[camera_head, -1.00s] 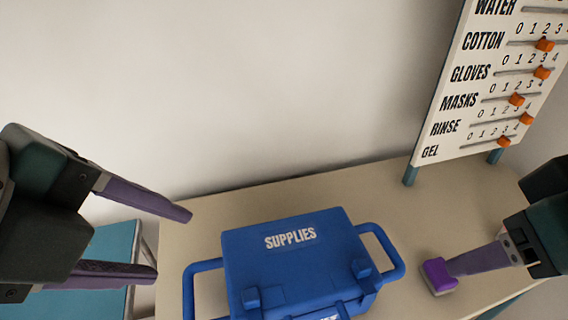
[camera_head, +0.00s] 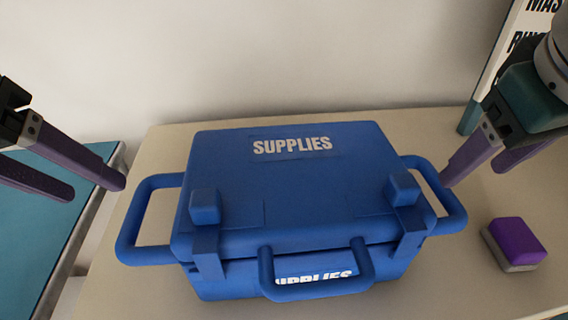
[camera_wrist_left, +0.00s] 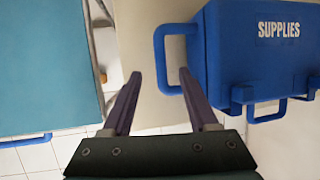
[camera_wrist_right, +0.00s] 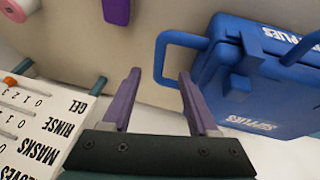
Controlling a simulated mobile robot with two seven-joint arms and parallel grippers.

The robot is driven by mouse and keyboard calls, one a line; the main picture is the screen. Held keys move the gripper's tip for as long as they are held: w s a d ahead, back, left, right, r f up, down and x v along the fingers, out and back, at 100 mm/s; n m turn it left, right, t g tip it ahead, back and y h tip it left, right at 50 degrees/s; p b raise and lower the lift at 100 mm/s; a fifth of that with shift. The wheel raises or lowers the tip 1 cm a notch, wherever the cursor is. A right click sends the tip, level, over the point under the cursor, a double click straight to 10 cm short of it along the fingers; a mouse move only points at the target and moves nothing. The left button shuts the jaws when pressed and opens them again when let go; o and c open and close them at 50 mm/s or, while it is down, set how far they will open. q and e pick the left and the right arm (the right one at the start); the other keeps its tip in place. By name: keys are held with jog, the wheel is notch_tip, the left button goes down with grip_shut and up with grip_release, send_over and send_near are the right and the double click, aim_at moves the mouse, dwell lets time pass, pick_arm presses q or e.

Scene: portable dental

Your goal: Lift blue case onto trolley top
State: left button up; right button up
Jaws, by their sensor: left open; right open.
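The blue case (camera_head: 290,190), lettered SUPPLIES, sits closed on a beige table. It has a left side handle (camera_head: 130,222), a right side handle (camera_head: 456,212) and a front handle. My left gripper (camera_head: 97,187) is open and empty beside the left handle; in the left wrist view the handle's bar (camera_wrist_left: 159,50) lies ahead, between the finger lines. My right gripper (camera_head: 473,175) is open and empty by the right handle, whose bar (camera_wrist_right: 160,58) likewise lies ahead in the right wrist view. The teal top (camera_head: 25,235), apparently the trolley's, is at the far left.
A purple and grey block (camera_head: 518,240) lies on the beige table (camera_head: 420,290), right of the case. A white board (camera_wrist_right: 45,125) with sliders stands at the back right. A pink roll (camera_wrist_right: 12,10) shows in the right wrist view. A wall closes the back.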

aim_at(133, 206)
pick_arm(q)
jog(key=x, duration=1)
jog(key=shift+d, duration=0.1)
pick_arm(e)
jog(key=x, duration=1)
jog(key=shift+d, duration=0.1)
pick_arm(q)
grip_shut()
pick_arm(e)
grip_shut()
pick_arm(q)
jog(key=shift+r, duration=0.15)
pick_arm(e)
jog(key=shift+r, duration=0.15)
